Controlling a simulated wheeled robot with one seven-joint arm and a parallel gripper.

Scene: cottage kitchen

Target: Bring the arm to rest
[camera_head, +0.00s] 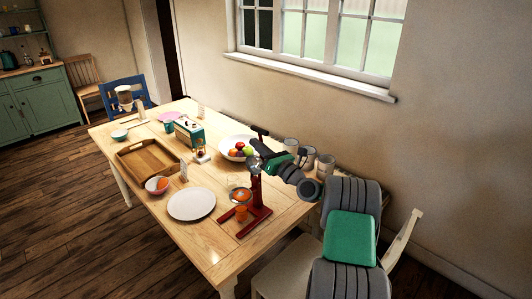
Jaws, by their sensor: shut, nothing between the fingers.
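My arm reaches in from the lower right over the wooden table (225,262). My gripper (257,150) is at the far end of the arm, small in the picture, beside the upper part of a red stand with a lever, which looks like a juice press (256,215). The gripper is shut with nothing held. I cannot tell whether it touches the press. The arm hides part of the table's back edge and the things behind it.
A white plate (191,204), a bowl (157,185), a wooden tray (133,166), a green radio-like box (189,132) and a fruit bowl (232,155) are on the table. Several canisters (325,166) stand behind my arm. A pale chair (402,240) is close at right.

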